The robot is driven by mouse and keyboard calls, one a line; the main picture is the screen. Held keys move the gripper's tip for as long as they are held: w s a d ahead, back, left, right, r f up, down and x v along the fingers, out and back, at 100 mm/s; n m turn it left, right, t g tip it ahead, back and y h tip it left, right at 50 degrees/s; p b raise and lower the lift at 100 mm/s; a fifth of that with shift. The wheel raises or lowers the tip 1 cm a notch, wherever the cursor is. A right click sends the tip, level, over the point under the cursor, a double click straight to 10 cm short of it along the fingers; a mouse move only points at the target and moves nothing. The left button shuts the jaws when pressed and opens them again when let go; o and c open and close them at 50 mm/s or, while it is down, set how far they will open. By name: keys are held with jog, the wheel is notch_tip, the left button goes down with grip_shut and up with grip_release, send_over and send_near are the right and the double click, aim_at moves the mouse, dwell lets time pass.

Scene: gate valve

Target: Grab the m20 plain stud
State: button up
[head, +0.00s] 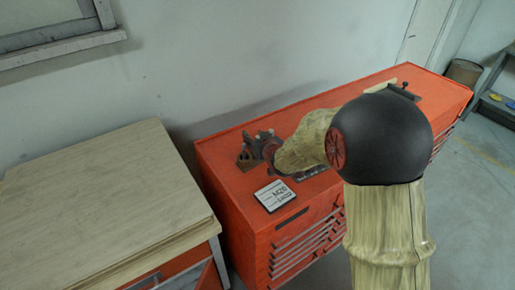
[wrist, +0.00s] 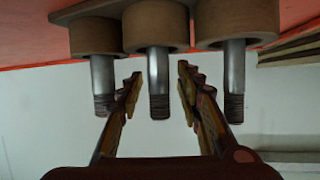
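Three grey metal studs show in the wrist view, each with a dark threaded end and a brown round collar. They are the left stud (wrist: 102,85), the middle stud (wrist: 158,85) and the right stud (wrist: 235,80). No marking on them shows which is the M20 plain stud. My gripper (wrist: 159,76) is open, with one finger on each side of the middle stud and a visible gap on both sides. In the head view my gripper (head: 268,152) is small and dark over the red cabinet; my arm hides most of the area around it.
The red tool cabinet (head: 225,165) bears a white card (head: 274,195) reading M20, with smaller text I cannot read clearly. A wooden-topped bench (head: 90,200) stands at left, and a wall is behind.

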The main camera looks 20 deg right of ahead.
jog(key=shift+w, duration=0.1)
jog(key=shift+c, duration=1.4)
grip_shut()
